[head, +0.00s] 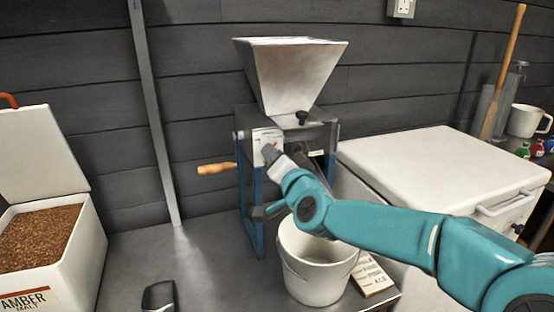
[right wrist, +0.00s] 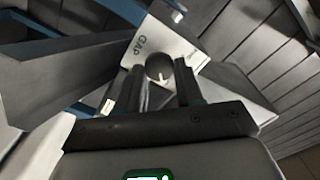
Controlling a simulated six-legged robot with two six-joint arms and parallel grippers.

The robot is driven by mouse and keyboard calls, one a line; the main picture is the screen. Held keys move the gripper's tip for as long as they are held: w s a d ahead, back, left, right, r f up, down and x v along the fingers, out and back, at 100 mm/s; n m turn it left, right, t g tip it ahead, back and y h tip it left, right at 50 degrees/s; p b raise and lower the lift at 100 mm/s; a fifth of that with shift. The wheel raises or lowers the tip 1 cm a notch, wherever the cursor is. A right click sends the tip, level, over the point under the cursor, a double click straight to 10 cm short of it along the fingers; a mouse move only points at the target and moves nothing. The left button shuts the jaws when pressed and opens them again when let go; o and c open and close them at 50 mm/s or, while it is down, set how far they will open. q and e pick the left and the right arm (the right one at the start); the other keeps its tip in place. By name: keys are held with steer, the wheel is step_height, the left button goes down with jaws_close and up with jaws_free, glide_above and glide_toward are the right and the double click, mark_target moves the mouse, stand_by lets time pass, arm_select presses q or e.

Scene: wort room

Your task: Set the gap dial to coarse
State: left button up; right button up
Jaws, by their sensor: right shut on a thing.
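The grain mill has a pale metal hopper (head: 290,75) on a dark box with blue legs. A white dial plate (head: 262,135) is on its front; in the right wrist view the plate (right wrist: 182,42) reads "GAP". The gap dial (right wrist: 158,67) is a dark round knob with a small white mark, which points toward the lower side of that view. My right gripper (head: 268,152) is at the plate, its fingers closed about the dial in the wrist view (right wrist: 160,88). The gripper hides the dial in the head view. The plate's coarse marking cannot be read.
A wooden crank handle (head: 216,169) sticks out left of the mill. A white bucket (head: 315,268) stands below my right arm, beside a small card (head: 373,277). A white chest (head: 440,160) is at right, an open amber malt bin (head: 75,262) at left. A dark object (head: 158,295) is cut off at the bottom.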

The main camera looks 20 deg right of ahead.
steer(key=o, duration=1)
steer(key=s+p, duration=0.1)
steer(key=s, duration=1.5)
steer(key=shift+s+d+p, duration=0.15)
steer(key=shift+d+p, duration=0.1)
steer(key=shift+p, duration=0.05)
